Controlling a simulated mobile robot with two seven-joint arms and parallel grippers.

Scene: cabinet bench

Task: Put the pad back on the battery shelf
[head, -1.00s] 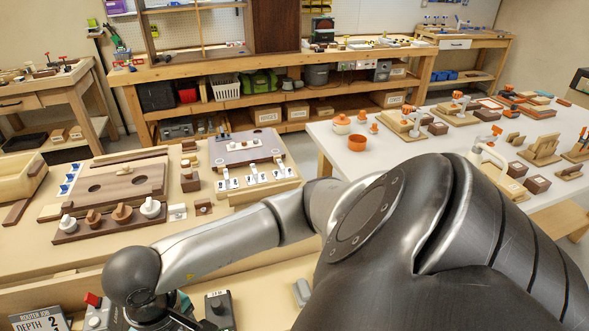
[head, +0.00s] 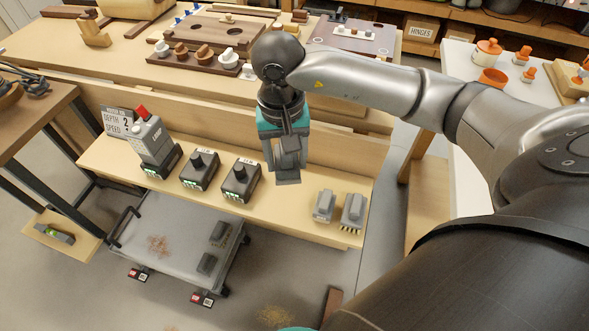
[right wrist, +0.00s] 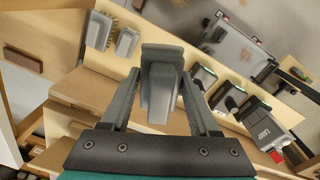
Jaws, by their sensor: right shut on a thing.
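The grey pad (right wrist: 160,85) is between the fingers of my right gripper (right wrist: 165,105) in the right wrist view, and the gripper is shut on it. In the head view my right gripper (head: 287,158) points down over the wooden battery shelf (head: 290,208), with the pad (head: 288,172) at its fingertips. The pad appears to be above the shelf, between the black chargers and two grey packs. Two similar grey packs (head: 324,205) (head: 352,210) sit side by side on the shelf's right part. My left gripper is not in view.
Two black chargers (head: 199,170) (head: 240,180) stand left of the gripper, with another charger bearing a grey red-topped pack (head: 150,140) further left. A grey cart (head: 175,240) is below. The bench (head: 130,50) rises behind. Bare shelf shows between chargers and packs.

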